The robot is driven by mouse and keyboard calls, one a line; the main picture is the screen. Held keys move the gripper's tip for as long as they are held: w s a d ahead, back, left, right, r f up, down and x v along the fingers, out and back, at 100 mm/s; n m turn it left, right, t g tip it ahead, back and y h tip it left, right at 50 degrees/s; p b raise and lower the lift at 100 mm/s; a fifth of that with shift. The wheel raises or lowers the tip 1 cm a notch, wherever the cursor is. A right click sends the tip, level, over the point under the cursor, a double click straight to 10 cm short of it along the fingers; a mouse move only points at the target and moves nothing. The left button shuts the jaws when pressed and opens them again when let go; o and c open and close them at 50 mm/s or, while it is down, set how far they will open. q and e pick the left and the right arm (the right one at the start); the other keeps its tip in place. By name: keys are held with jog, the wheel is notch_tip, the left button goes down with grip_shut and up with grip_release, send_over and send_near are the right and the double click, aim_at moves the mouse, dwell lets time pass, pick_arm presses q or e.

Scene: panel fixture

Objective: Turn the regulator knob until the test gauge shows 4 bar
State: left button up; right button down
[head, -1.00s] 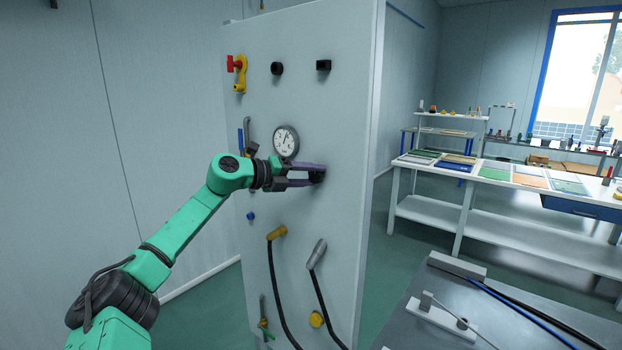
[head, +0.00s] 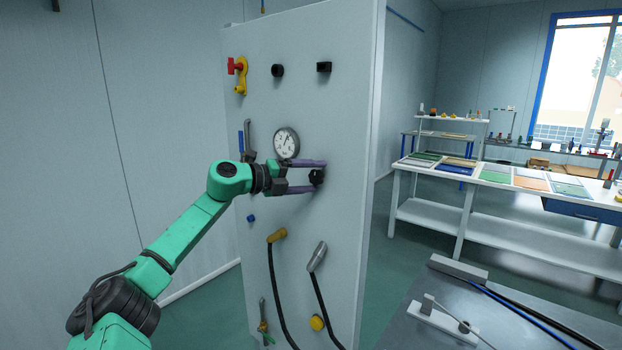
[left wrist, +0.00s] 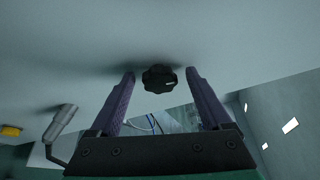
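The regulator knob (head: 317,176) is a black lobed knob on the white panel. It also shows in the left wrist view (left wrist: 160,78), with a small pale mark on it. My left gripper (head: 318,175) is open, one purple finger above the knob and one below. In the left wrist view the two fingers (left wrist: 160,76) stand to either side of the knob with a gap on each side, touching nothing. The round white test gauge (head: 286,142) is just above and left of the knob; its dark needle shows, but its numbers are too small to read. My right gripper is out of view.
The white panel (head: 345,100) also carries a red and yellow valve (head: 238,75), two black fittings at the top, and two hose handles (head: 317,256) with black hoses below. A grey bench (head: 400,325) stands at lower right. A white table (head: 480,180) is further back.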

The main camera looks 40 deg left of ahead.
pick_arm(q)
jog(key=shift+s+a+f+b, duration=0.1)
jog(key=shift+s+f+b, duration=0.15)
jog(key=shift+b, duration=0.1)
jog(key=b+v, duration=1.2)
jog(key=v, duration=0.2)
jog(key=shift+r, duration=0.3)
